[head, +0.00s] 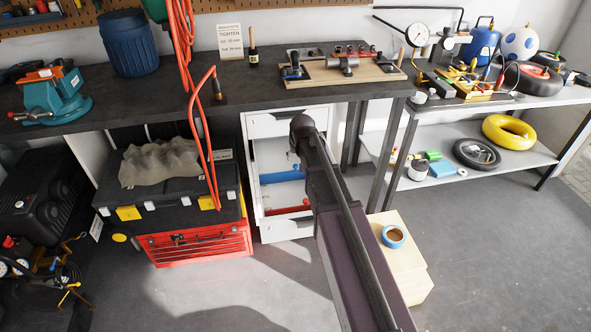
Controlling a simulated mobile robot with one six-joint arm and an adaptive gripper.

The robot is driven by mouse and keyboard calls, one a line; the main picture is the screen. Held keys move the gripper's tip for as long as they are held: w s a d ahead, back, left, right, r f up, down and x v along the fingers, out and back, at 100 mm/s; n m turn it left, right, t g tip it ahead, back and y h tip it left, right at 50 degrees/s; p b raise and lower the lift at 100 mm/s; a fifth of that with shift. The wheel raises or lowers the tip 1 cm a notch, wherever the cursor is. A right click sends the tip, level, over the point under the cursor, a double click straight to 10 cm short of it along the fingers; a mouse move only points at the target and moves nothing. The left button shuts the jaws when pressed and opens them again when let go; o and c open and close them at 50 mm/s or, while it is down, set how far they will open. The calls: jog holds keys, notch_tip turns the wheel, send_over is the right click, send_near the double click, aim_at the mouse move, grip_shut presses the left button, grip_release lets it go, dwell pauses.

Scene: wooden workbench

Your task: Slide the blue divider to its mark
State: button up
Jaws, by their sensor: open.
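The blue divider (280,177) lies across the inside of an open white drawer (286,230) under the workbench. Its right end passes close to or behind my arm, and I cannot tell if anything touches it. A red divider or bar (287,211) lies across the drawer nearer its front. I cannot make out the mark. My dark arm reaches up from the bottom of the head view and ends in a rounded joint over the right side of the drawer. My gripper's fingers are not visible; the arm may hide them.
The workbench (200,105) overhangs the drawer. A black toolbox (175,196) on a red chest (200,243) stands left of it. A red hose (201,150) hangs in front. A wooden box (405,265) with a tape roll (394,237) stands right of my arm.

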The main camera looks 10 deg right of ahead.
aim_at(296, 166)
jog(key=shift+b+x, duration=2.85)
jog(key=shift+x, duration=0.55)
jog(key=shift+c, duration=0.2)
grip_shut()
